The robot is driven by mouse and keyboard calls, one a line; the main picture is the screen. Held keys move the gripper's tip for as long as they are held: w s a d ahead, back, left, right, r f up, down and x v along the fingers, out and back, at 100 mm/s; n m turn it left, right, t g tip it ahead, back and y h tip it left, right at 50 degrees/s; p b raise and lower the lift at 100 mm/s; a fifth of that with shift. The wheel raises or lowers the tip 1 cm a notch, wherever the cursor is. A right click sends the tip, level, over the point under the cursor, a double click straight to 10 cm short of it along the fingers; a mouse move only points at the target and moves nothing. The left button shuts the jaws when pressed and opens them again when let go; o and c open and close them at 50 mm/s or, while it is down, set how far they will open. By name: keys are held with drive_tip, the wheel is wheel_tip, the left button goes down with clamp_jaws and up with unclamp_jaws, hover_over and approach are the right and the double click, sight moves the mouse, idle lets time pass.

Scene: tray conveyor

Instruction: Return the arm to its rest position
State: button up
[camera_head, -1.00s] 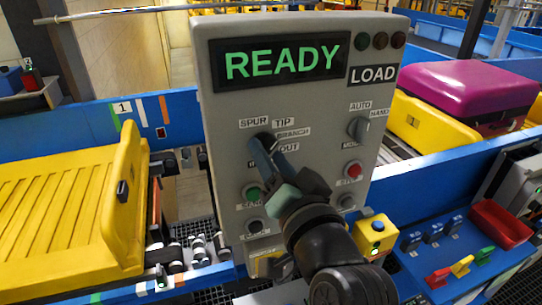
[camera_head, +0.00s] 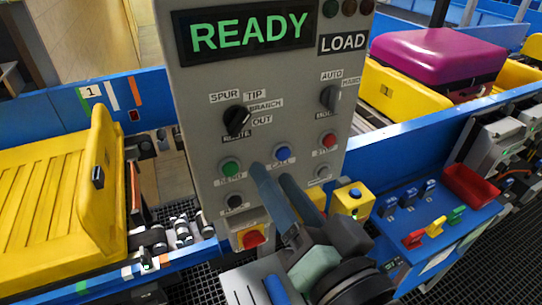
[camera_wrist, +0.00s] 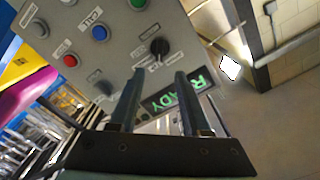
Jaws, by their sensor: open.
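My gripper (camera_head: 272,172) is open and empty in front of the lower part of the grey control panel (camera_head: 190,110). Its two dark fingers point up toward the green and blue buttons. In the wrist view my gripper (camera_wrist: 158,85) shows two parted fingers with nothing between them, and the panel (camera_wrist: 125,50) looks tilted. The black route knob (camera_head: 237,120) is clear of the fingers and its labels are readable. The panel display (camera_head: 250,30) reads READY, with LOAD below it at right.
A yellow tray (camera_head: 100,200) stands on the left conveyor. A magenta suitcase (camera_head: 440,62) lies in a yellow tray at the right. A yellow button box (camera_head: 352,202), a red bin (camera_head: 472,185) and coloured tags sit on the blue shelf at lower right.

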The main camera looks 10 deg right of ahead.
drive_tip(key=shift+s+d, duration=0.1)
drive_tip(key=shift+s, duration=0.2)
idle(0.4)
